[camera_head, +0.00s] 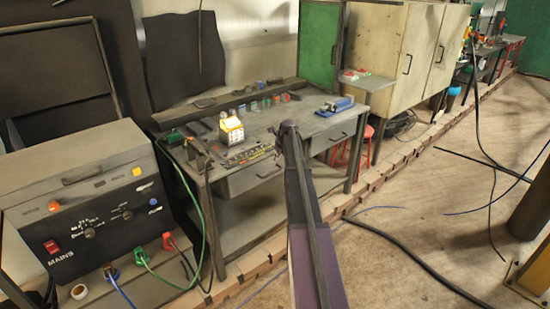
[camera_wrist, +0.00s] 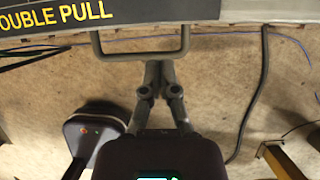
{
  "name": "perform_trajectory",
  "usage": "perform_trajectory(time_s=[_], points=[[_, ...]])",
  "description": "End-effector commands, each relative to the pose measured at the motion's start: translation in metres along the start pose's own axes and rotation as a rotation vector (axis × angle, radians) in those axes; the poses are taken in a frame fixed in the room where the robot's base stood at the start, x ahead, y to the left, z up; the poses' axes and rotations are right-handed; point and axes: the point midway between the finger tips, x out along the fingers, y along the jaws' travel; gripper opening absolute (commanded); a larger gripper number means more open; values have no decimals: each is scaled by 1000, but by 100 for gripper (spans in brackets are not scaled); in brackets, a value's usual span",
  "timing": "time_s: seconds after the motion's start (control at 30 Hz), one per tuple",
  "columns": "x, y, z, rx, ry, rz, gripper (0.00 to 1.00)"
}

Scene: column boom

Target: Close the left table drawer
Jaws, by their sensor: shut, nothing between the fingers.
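The left table drawer (camera_head: 240,182) is under the worktable in the head view, left of my arm. Its front appears to stand a little out from the table edge, but how far I cannot tell. In the wrist view a dark panel with yellow "DOUBLE PULL" lettering (camera_wrist: 60,18) crosses the top, with a grey bracket handle (camera_wrist: 130,57) sticking out. My gripper (camera_wrist: 160,66) is shut and empty. Its fingertips are at the handle bar's right half, overlapping it in view; I cannot tell whether they touch. The head view hides my fingers behind my arm.
The right drawer (camera_head: 340,134) looks shut. The table top (camera_head: 240,125) holds a small lit house, a blue item and several small parts. A mains box (camera_head: 85,195) with cables stands at left. A red stool (camera_head: 372,140) stands by the table. Cables lie on the floor at right.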

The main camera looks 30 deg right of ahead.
Motion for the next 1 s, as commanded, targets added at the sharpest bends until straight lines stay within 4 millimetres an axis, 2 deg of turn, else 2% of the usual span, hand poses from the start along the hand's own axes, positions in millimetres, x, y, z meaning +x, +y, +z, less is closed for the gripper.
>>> perform_trajectory(time_s=[0.1, 0.3, 1.0], points=[[-12, 0, 2, 0, 0, 0, 0], [-18, 1, 2, -1, 0, 1, 0], [-18, 2, 3, -3, 0, 1, 0]])
